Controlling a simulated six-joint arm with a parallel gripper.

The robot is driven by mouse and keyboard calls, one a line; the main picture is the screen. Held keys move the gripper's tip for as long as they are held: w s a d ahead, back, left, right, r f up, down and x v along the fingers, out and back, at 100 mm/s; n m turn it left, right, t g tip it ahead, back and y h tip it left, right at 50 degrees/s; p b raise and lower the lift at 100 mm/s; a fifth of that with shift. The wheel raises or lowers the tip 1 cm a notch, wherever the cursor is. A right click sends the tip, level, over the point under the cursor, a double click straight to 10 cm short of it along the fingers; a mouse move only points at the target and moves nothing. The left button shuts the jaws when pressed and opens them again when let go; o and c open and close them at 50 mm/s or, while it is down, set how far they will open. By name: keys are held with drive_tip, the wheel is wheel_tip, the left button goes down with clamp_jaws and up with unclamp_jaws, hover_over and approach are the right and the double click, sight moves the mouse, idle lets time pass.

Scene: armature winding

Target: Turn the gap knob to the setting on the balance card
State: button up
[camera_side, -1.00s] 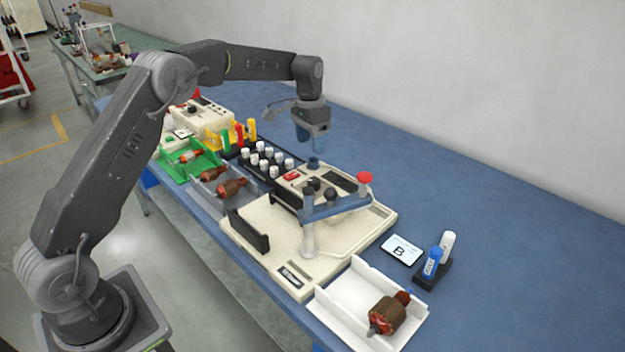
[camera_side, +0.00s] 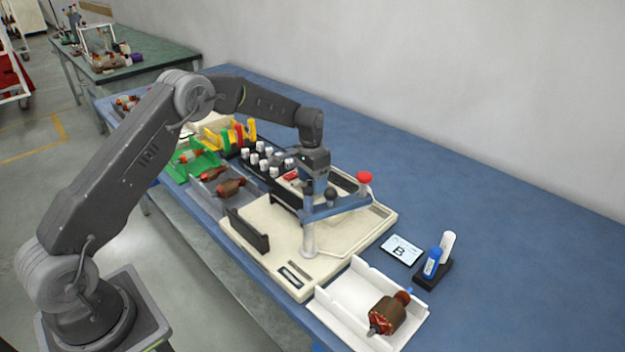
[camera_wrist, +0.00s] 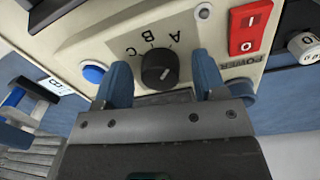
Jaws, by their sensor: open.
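The gap knob (camera_wrist: 158,68) is a round dark knob on a cream panel in the wrist view, with the letters A, B and C printed around one side. I cannot tell which letter it points to. My gripper (camera_wrist: 161,75) is open, with one blue finger on each side of the knob; contact is not clear. In the side view my gripper (camera_side: 315,185) is low over the cream machine (camera_side: 282,240) and hides the knob. The balance card (camera_side: 402,250) lies flat on the blue bench to the right and shows a large B.
A red power switch (camera_wrist: 250,28) and a blue button (camera_wrist: 94,74) flank the knob. A red-topped post (camera_side: 365,178) stands near my gripper. A white tray (camera_side: 340,300) holds an armature (camera_side: 388,315). A stand with blue and white markers (camera_side: 437,268) is beside the card.

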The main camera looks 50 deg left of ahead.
drive_tip(key=shift+c, duration=0.5)
drive_tip(key=c, duration=0.8)
drive_tip(key=shift+c, duration=0.2)
drive_tip(key=shift+n, duration=0.4)
drive_tip(key=n, duration=0.3)
drive_tip(key=shift+d+n, duration=0.1)
drive_tip(key=shift+n, duration=0.2)
drive_tip(key=n, duration=0.4)
drive_tip(key=shift+t, duration=0.3)
drive_tip(key=shift+n, duration=0.3)
drive_tip(key=o, duration=0.9)
